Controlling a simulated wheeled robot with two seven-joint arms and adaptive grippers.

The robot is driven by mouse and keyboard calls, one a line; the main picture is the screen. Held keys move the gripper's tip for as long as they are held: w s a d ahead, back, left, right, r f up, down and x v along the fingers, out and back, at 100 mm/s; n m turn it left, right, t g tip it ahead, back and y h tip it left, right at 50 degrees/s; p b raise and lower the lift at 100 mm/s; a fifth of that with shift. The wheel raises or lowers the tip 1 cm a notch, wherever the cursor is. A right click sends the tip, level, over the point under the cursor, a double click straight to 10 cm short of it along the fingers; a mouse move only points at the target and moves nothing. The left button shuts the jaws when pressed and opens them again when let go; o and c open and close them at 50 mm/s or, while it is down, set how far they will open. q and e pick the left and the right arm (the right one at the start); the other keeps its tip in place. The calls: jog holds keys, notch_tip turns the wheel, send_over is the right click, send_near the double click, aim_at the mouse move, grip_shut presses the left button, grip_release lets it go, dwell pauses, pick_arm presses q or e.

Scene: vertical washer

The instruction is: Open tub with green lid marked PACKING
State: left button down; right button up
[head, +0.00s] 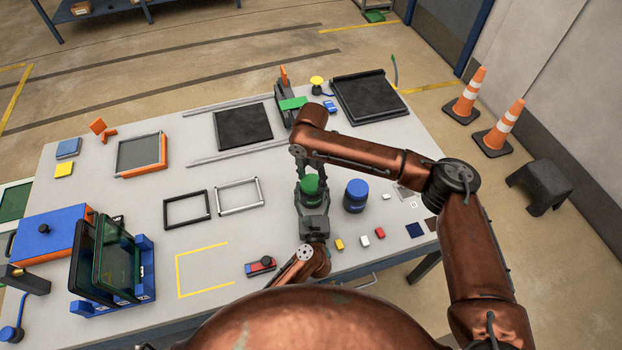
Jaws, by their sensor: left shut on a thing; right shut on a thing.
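The tub's green lid (311,185) shows near the front right of the white table. The tub's body below it is mostly hidden by my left gripper, and I cannot read any marking. My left gripper (313,201) comes from the front edge and is shut around the tub's body. My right gripper (306,172) reaches down from above and behind, shut on the green lid. The lid sits on top of the tub; I cannot tell whether it is loose.
A blue-lidded tub (356,196) stands close to the right. Small blocks, including a yellow one (339,244), lie in front of it. A red and dark device (261,267) lies at the front left. Empty frames (238,195) lie left. A yellow-marked area (205,268) is clear.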

aim_at(312, 182)
pick_arm(q)
jog(key=shift+f, duration=0.1)
pick_arm(e)
jog(key=n, duration=0.6)
jog(key=shift+s, duration=0.1)
jog(key=n, duration=0.5)
jog(key=shift+d+n, duration=0.15)
jog(key=shift+n, duration=0.25)
jog(key=shift+r, duration=0.2)
pick_arm(q)
jog(key=shift+a, duration=0.1)
pick_arm(e)
jog(key=shift+r, duration=0.85)
jog(key=shift+r, duration=0.15)
jog(key=shift+r, duration=1.9)
pick_arm(q)
jog(key=c, duration=0.7)
grip_release()
